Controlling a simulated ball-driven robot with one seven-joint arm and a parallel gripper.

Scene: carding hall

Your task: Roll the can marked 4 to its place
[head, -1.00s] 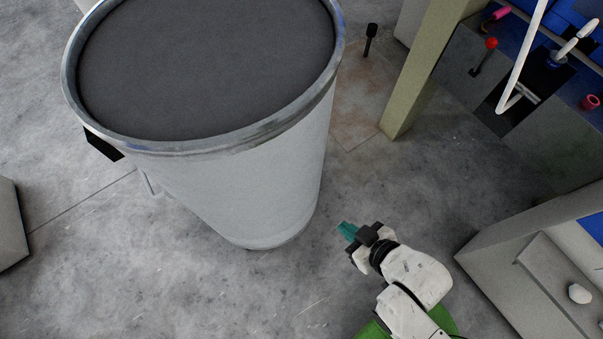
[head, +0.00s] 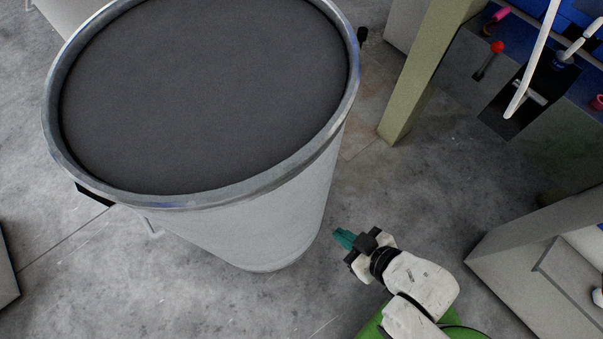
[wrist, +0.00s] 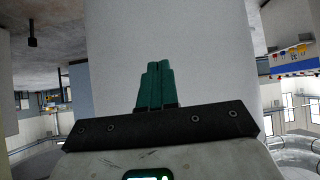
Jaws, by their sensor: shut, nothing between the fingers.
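A large pale grey can (head: 250,220) with a metal rim stands upright on the floor, close in front of me in the head view. Its dark grey top (head: 205,90) fills the rim. No number shows on the side that I see. My gripper (head: 342,238) is shut and empty, with its teal fingers together, at the right of the can's lower wall and pointing toward it. In the wrist view the can's pale wall (wrist: 165,35) fills the middle behind the shut fingers (wrist: 155,88). I cannot tell whether the fingertips touch it.
An olive post (head: 425,75) stands behind the can to the right. A machine with a red-knobbed lever (head: 497,47) is at the upper right. A grey cabinet (head: 530,250) stands at the right. Bare concrete floor lies left of the can.

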